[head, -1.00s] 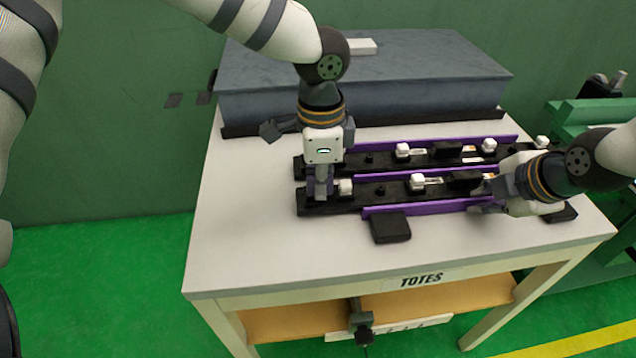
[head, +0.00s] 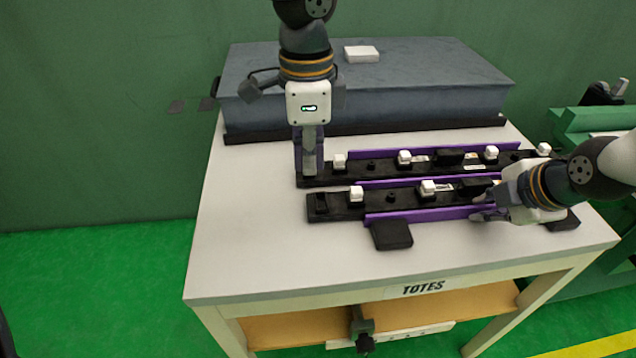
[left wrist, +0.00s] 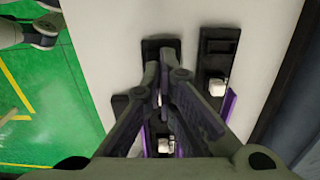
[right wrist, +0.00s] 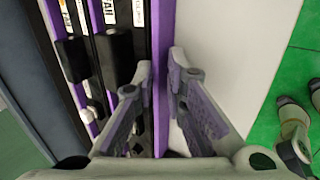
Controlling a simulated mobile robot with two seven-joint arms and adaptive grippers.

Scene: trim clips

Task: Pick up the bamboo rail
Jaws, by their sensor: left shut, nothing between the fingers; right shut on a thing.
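No bamboo-coloured rail shows. A front black rail (head: 408,199) with white clips lies on the table, with a purple strip (head: 430,215) along its near side. A similar rear black rail (head: 385,168) lies behind it. My left gripper (head: 312,170) is shut and empty, pointing down near the rails' left ends. In the left wrist view its fingertips (left wrist: 160,75) are over the front rail's end (left wrist: 160,47). My right gripper (head: 484,205) is at the right part of the front purple strip, which runs between its fingers in the right wrist view (right wrist: 155,75). The exact contact is unclear.
A large grey box (head: 430,80) stands at the back of the table, with a small white block (head: 361,54) on top. A black pad (head: 391,235) is in front of the strip. The table's left and front are clear. A green frame (head: 590,120) stands right.

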